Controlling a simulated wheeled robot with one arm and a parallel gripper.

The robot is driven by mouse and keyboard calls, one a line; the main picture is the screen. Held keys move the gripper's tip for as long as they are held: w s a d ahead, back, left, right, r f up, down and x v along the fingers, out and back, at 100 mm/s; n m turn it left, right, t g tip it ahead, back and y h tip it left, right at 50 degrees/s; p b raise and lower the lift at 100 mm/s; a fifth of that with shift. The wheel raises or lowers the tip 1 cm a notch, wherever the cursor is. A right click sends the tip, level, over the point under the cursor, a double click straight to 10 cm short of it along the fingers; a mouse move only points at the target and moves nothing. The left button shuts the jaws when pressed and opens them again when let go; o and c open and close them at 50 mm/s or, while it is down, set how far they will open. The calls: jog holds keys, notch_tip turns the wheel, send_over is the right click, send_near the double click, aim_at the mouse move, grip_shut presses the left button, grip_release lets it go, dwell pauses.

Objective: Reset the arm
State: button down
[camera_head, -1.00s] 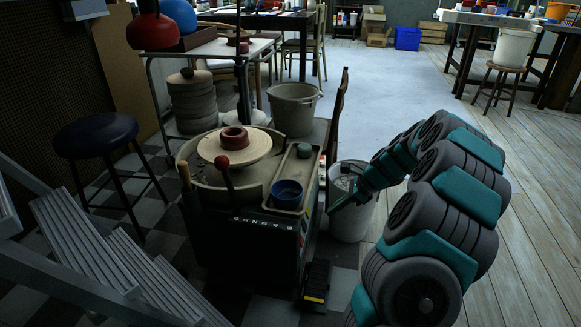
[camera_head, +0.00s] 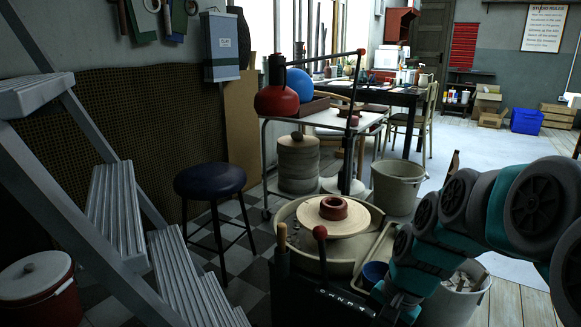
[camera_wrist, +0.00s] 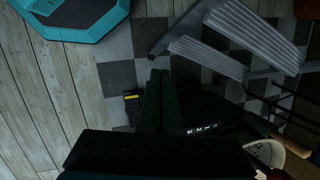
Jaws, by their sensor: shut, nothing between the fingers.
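My arm comes in from the right in the head view. My gripper (camera_head: 396,302) hangs low at the front right of the pottery wheel, over the side with the blue bowl (camera_head: 374,273). In the wrist view my gripper (camera_wrist: 160,78) points down past the wheel's dark front panel (camera_wrist: 205,112). Its two dark fingers lie together with nothing between them. The wheel carries a round bat (camera_head: 318,222) with a reddish-brown clay ring (camera_head: 333,208) on it. My arm hides part of the wheel's tray and the bucket beside it.
A dark stool (camera_head: 210,182) and metal steps (camera_head: 118,215) stand left. A pedal (camera_wrist: 132,98) lies on the floor near my fingers. Open floor shows at the back right.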

jog(key=s+n+g+h, duration=0.1)
jog(key=s+n+h, duration=0.2)
jog(key=s+n, duration=0.5)
jog(key=s, duration=1)
jog(key=shift+s+d+r+h+p, duration=0.3)
jog(key=shift+d+h+p, duration=0.05)
jog(key=shift+h+p, duration=0.05)
